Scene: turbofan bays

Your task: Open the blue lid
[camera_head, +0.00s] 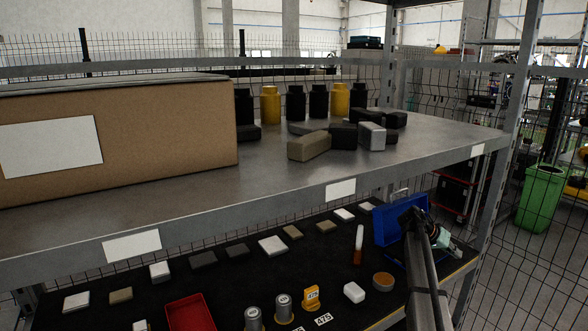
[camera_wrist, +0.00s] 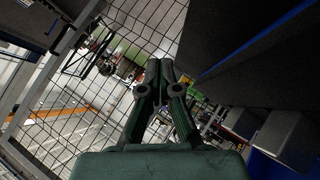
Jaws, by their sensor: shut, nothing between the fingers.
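A blue box (camera_head: 388,226) stands at the right end of the lower shelf in the head view. A blue panel rises steeply at its back left, and my arm hides much of its right and front, so I cannot tell how far the lid is open. My gripper (camera_wrist: 160,66) is shut and empty in the wrist view, its fingertips together and pointing away from the camera. In the head view my wrist is just right of the blue panel, with the fingers largely hidden. Blue patches show at the lower right of the wrist view, apart from the fingertips.
The upper shelf (camera_head: 275,168) holds a large cardboard box (camera_head: 120,135), black and yellow bottles, and several blocks. The lower shelf has small blocks, a red tray (camera_head: 190,314), grey cylinders and a brown disc (camera_head: 383,282). A shelf post (camera_head: 500,170) and wire fence stand right.

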